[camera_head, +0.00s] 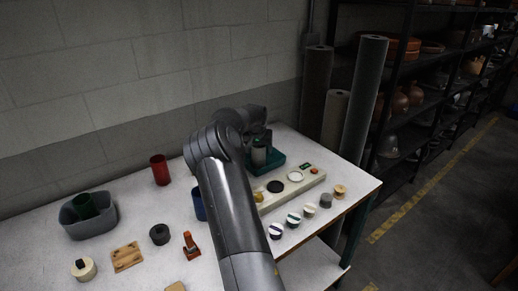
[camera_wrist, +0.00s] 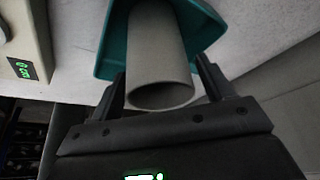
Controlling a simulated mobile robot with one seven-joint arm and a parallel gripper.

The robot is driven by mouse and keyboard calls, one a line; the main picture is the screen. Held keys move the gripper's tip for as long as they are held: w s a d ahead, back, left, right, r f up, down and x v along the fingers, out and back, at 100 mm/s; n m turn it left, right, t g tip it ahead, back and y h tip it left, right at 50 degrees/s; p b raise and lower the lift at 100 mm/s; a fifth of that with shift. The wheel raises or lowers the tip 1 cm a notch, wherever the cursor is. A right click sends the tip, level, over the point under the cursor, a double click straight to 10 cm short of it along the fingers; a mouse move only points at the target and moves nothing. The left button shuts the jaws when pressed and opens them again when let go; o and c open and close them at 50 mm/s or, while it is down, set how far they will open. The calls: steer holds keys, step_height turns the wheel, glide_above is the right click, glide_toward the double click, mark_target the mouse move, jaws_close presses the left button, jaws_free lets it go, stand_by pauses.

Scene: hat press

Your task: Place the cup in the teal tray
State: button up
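The grey cup (camera_wrist: 158,55) stands between my gripper's two fingers in the wrist view, its open mouth towards the camera. In the head view the cup (camera_head: 259,156) shows at the teal tray (camera_head: 276,160), partly behind my arm. The teal tray also shows around the cup's far end in the wrist view (camera_wrist: 205,22). The cup appears to be inside the tray, but its base is hidden. My gripper (camera_wrist: 160,72) looks open around the cup, with a narrow gap on the right side; the left finger is very near the cup.
A cream panel (camera_head: 290,188) with round pads lies in front of the tray. Several small discs line the table's right front.

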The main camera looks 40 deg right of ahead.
steer(key=shift+r, duration=0.15)
steer(key=v, duration=1.2)
steer(key=s+a+r+n+t+y, duration=0.1)
steer(key=s+a+r, duration=0.25)
steer(key=a, duration=0.25)
steer(key=s+a+r+y, duration=0.1)
steer(key=s+a+r, duration=0.25)
steer(key=a, duration=0.25)
steer(key=s+a+r+n+y, duration=0.2)
steer(key=s+a+r+n, duration=0.15)
steer(key=s+a, duration=0.95)
steer(key=s+a+f+n, duration=0.2)
steer(key=s+a, duration=0.5)
steer(key=s, duration=0.2)
steer(key=s+a+f+n+t, duration=0.1)
steer(key=s+a+n, duration=0.1)
steer(key=s+a, duration=0.4)
steer(key=s, duration=0.3)
steer(key=shift+s+a+f+h, duration=0.35)
steer(key=shift+f+h, duration=0.05)
